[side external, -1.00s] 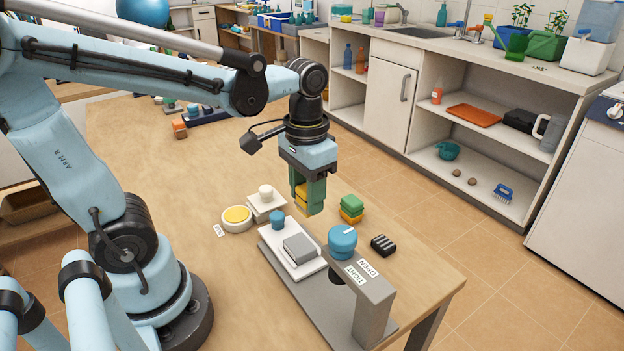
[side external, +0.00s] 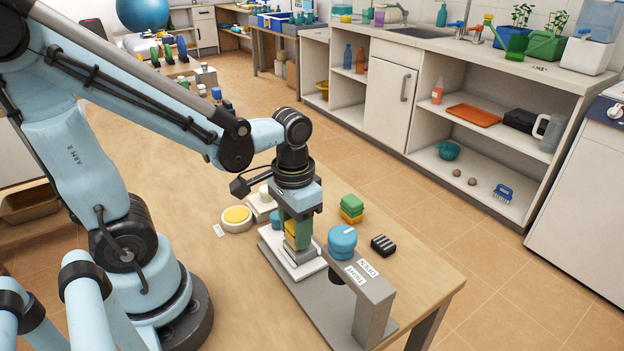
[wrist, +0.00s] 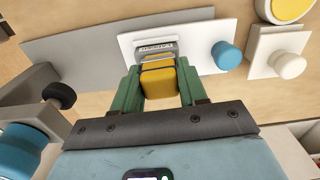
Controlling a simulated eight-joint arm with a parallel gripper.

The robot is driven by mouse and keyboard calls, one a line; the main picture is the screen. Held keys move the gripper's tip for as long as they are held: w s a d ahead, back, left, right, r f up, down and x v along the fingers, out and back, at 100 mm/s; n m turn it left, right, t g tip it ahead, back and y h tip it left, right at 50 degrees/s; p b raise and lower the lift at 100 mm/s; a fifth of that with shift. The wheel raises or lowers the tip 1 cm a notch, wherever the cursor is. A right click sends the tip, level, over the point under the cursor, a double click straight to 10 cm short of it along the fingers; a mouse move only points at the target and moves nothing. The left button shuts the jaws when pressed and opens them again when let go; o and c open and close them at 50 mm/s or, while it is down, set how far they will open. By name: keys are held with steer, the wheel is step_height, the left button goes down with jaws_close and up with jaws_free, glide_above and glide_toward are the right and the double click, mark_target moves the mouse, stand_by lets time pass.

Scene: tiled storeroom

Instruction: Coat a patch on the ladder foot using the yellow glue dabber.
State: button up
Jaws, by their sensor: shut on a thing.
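My gripper (side external: 298,232) has green fingers and is shut on the yellow glue dabber (side external: 297,236). The dabber also shows between the fingers in the wrist view (wrist: 158,80). It points down over a grey block (side external: 299,256), which is probably the ladder foot. The block lies on a white plate (side external: 312,268); in the wrist view the block (wrist: 155,50) shows just beyond the dabber, with a marked face. The dabber hides part of it, and I cannot tell whether the two touch. A coated patch cannot be made out.
A blue knob (side external: 343,240) tops the grey stand's upright (side external: 368,308), close right of my gripper. A green-yellow stack (side external: 351,208), a black ribbed block (side external: 383,244) and a yellow-topped round button (side external: 237,215) stand around. The table's left part is clear.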

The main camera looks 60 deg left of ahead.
steer(key=shift+s+f, duration=0.1)
steer(key=shift+s, duration=0.6)
steer(key=shift+w, duration=2)
steer(key=shift+d, duration=0.35)
steer(key=shift+s, duration=2.05)
steer(key=shift+w, duration=1.75)
steer(key=shift+w+r, duration=0.25)
steer(key=shift+r, duration=3.85)
